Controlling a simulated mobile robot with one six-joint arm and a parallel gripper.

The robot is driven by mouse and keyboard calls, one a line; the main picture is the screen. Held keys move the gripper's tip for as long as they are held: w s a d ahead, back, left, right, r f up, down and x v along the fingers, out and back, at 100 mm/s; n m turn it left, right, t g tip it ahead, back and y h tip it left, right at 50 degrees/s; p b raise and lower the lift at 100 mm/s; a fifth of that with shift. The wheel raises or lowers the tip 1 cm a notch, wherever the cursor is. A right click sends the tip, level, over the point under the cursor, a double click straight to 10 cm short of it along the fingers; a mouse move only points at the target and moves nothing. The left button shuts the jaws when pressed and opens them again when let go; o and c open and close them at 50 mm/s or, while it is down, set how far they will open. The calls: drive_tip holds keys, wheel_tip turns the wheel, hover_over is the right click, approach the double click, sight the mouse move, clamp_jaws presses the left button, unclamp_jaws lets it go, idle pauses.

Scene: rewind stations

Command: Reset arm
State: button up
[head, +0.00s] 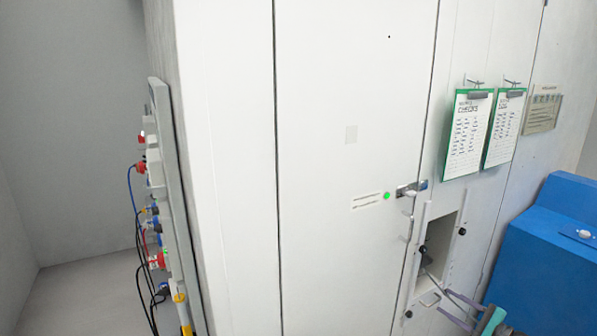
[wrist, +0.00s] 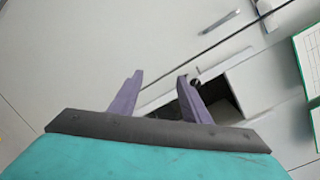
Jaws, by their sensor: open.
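My gripper (head: 450,303), with purple fingers and a teal body, is at the lower right in the head view, in front of the white cabinet. In the wrist view my gripper (wrist: 160,80) is open, with nothing between its fingers. A small dark opening (head: 440,238) in the cabinet front is just above and behind the gripper, with a dark knob inside it. The opening also shows in the wrist view (wrist: 225,104), partly hidden by the right finger. I cannot tell whether the fingers touch anything.
The cabinet door (head: 340,120) has a metal handle (head: 410,188) and a green light (head: 387,195). Two green clipboards (head: 467,135) hang on hooks to the right. A blue block (head: 550,250) stands at the right. A panel with cables (head: 160,190) is on the left side.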

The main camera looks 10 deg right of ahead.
drive_tip(key=w+a+f+n+g+y+b, duration=0.1)
drive_tip(key=w+a+f+g+y+b, duration=0.15)
drive_tip(key=a+f, duration=0.5)
drive_tip(key=w+a+f+n+g+y+b, duration=0.1)
drive_tip(key=w+a+f, duration=0.25)
drive_tip(key=a, duration=0.65)
drive_tip(key=w+a+f+n+g+y+b, duration=0.1)
drive_tip(key=w+a+f+g+y+b, duration=0.15)
drive_tip(key=a+f, duration=0.5)
drive_tip(key=s+a+f+n+g+b, duration=0.25)
drive_tip(key=a+f, duration=0.45)
drive_tip(key=a, duration=0.5)
drive_tip(key=s+a+f+n+g+b, duration=0.2)
drive_tip(key=s+a+f+g, duration=0.2)
drive_tip(key=a+f, duration=0.6)
drive_tip(key=s+a+f+n+g+h+b, duration=0.35)
drive_tip(key=s+a+f, duration=0.4)
drive_tip(key=s, duration=0.35)
drive_tip(key=s+a+f+n+g+h+b, duration=0.2)
drive_tip(key=s+a+f+n+g, duration=0.25)
drive_tip(key=s+a+f, duration=0.45)
drive_tip(key=s+d+f+n+g+h+b, duration=0.1)
drive_tip(key=s+d+f+n+g+h, duration=0.15)
drive_tip(key=s+d, duration=0.45)
drive_tip(key=s+d+n+t+h, duration=0.1)
drive_tip(key=s+d+n+h, duration=0.2)
drive_tip(key=s+d+h, duration=0.1)
drive_tip(key=d+h, duration=0.1)
drive_tip(key=d, duration=0.1)
drive_tip(key=shift+d+n, duration=0.4)
